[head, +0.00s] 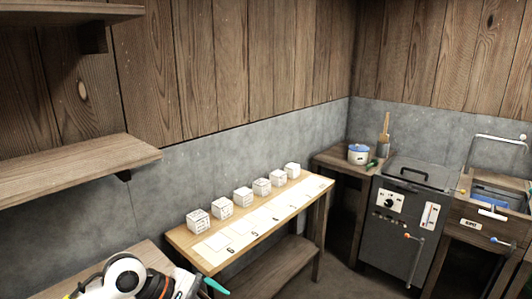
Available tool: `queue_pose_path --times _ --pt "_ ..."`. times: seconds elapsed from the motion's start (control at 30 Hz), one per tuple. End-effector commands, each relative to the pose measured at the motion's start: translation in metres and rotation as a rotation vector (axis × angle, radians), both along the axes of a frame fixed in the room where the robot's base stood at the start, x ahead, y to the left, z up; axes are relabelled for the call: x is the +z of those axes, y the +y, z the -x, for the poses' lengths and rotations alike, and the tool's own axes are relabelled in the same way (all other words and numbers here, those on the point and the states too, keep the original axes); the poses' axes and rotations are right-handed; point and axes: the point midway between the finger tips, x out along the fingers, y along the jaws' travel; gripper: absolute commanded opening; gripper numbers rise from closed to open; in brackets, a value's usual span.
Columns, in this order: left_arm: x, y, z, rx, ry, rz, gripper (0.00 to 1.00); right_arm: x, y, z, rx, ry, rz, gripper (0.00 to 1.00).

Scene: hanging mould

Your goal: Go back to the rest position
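The view holds a light wooden bench (185,239) along the grey wall. Several white cube-shaped blocks (243,197) with dark markings stand in a row along its back edge. Pale numbered squares (242,227) lie along its front.
Wooden shelves (75,169) jut out above left. A dark metal unit (400,220) with a lid and a sink-like station (492,215) stand right.

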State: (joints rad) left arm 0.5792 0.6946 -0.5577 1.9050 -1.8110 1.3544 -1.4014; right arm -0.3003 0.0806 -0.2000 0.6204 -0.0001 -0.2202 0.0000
Motion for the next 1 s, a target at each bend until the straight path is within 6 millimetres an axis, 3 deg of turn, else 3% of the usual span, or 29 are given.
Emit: queue_pose_path --times 0.03,0.1,0.2,0.27,0.4,0.47,0.57,0.7,0.73,0.83,0.9,1.0 --pt "0.009 -0.031 0.011 0.036 0.040 0.179 0.99 0.000 0.000 0.000 0.000 0.000 0.000 0.25" --pt "0.033 -0.063 0.020 0.111 0.115 0.437 0.99 0.000 0.000 0.000 0.000 0.000 0.000 0.25" --pt "0.074 -0.089 0.028 0.238 0.265 0.802 0.99 0.000 0.000 0.000 0.000 0.000 0.000 0.25" --pt "0.098 -0.092 0.029 0.328 0.376 1.016 0.99 0.000 0.000 0.000 0.000 0.000 0.000 0.25" --pt "0.137 -0.068 0.019 0.567 0.681 1.495 0.99 0.000 0.000 0.000 0.000 0.000 0.000 0.25" --pt "0.142 -0.048 0.012 0.682 0.826 1.689 0.99 0.000 0.000 0.000 0.000 0.000 0.000 0.25" --pt "0.131 -0.007 0.001 0.896 1.079 1.996 0.99 0.000 0.000 0.000 0.000 0.000 0.000 0.25" --pt "0.079 0.048 0.002 1.244 1.434 2.388 0.99 0.000 0.000 0.000 0.000 0.000 0.000 0.25" --pt "0.063 0.059 0.006 -1.295 -1.470 -2.407 0.99 0.000 0.000 0.000 0.000 0.000 0.000 0.25" --pt "0.005 0.084 0.031 -1.221 -1.286 -2.010 0.99 0.000 0.000 0.000 0.000 0.000 0.000 0.25" --pt "-0.033 0.093 0.057 -1.172 -1.153 -1.769 0.99 0.000 0.000 0.000 0.000 0.000 0.000 0.25" --pt "-0.075 0.096 0.096 -1.117 -0.987 -1.503 0.99 0.000 0.000 0.000 0.000 0.000 0.000 0.25"
